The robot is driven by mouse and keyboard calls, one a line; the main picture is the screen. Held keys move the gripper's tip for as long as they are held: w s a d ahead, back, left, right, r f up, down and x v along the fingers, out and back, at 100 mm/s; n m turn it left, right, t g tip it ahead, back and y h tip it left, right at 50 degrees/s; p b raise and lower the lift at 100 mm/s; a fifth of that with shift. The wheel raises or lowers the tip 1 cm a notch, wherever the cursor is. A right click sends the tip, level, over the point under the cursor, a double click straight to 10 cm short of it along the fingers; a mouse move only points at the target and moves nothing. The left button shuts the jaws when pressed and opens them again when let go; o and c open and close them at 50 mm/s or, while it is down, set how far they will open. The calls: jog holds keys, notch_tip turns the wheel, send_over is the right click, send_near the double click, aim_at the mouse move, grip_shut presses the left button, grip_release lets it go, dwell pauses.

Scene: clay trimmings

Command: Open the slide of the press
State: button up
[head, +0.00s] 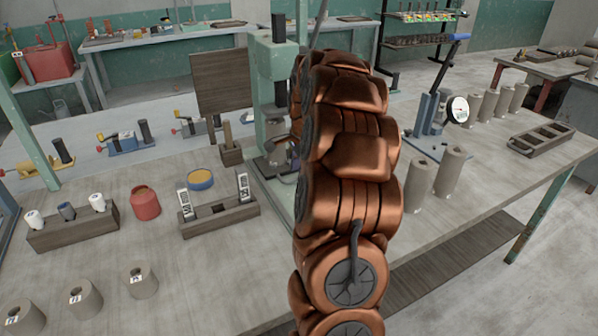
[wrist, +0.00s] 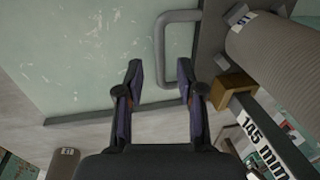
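The press (head: 278,75) is a pale green upright machine on the bench in the head view, partly hidden by my copper arm. The wrist view shows a pale green panel (wrist: 85,50) with a grey U-shaped handle (wrist: 161,48). I cannot tell for sure that this panel is the slide. My gripper (wrist: 160,88) is open, with its two dark fingers apart. The handle's long bar lies between the fingertips in the picture, its lower end near them. I see no contact, and the depth is unclear. My gripper is hidden behind my arm in the head view.
In the head view, clay cylinders (head: 420,183) and a dial-gauge stand (head: 428,125) stand right of my arm.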

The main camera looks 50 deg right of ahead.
jog(key=shift+w+f, duration=0.2)
jog(key=shift+f, duration=0.75)
grip_shut()
jog(key=shift+d, duration=0.1)
